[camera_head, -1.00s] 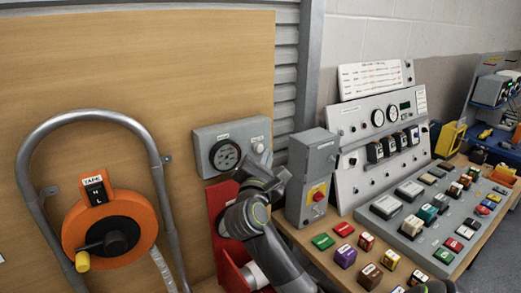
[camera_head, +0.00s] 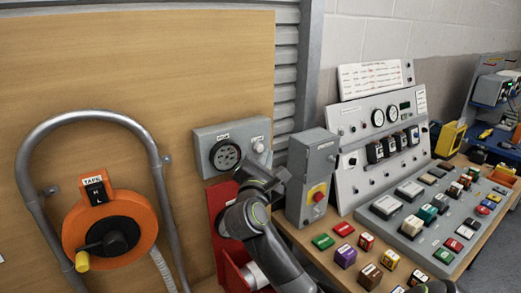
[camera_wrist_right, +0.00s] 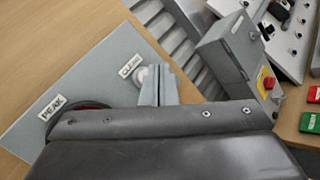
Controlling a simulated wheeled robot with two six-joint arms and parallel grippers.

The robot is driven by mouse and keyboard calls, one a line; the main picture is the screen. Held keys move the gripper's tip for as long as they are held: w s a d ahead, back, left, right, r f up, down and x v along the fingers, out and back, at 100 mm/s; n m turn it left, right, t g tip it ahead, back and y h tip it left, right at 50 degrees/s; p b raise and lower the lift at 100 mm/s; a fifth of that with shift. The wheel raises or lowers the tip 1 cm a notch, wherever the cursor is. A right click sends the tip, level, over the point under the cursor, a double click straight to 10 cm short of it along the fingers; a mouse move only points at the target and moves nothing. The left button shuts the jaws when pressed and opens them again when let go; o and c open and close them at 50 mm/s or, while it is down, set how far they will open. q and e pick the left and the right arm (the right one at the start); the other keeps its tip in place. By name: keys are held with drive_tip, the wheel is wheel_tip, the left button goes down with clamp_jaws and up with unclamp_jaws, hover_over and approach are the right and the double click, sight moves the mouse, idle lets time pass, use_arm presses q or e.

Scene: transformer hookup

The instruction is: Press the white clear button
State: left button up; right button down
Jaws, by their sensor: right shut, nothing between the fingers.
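The white clear button (camera_head: 258,147) is a small round knob on a grey wall box (camera_head: 203,134), beside a round dark dial (camera_head: 225,155). In the right wrist view the button (camera_wrist_right: 141,76) sits below the CLEAR label (camera_wrist_right: 130,66), and the dial's label reads PEAK. My right gripper (camera_head: 268,157) is at the lower right corner of the box. In the wrist view its fingers (camera_wrist_right: 165,72) are shut and empty, just right of the button and partly over its edge. I cannot tell whether they touch it. My left gripper is not in view.
A grey box with a red knob on yellow (camera_head: 318,194) stands right of my arm. Beyond it is a control desk (camera_head: 408,225) with many buttons. A red holder (camera_head: 217,204) is below the wall box. An orange tape reel (camera_head: 127,210) hangs at left.

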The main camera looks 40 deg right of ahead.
drive_tip(key=shift+w, duration=0.1)
drive_tip(key=shift+w, duration=0.35)
drive_tip(key=shift+w+d, duration=0.1)
drive_tip(key=shift+w, duration=0.3)
idle(0.6)
drive_tip(key=shift+s, duration=0.85)
drive_tip(key=s, duration=0.1)
drive_tip(key=s+p, duration=0.1)
drive_tip(key=s, duration=0.3)
drive_tip(key=shift+a, duration=0.4)
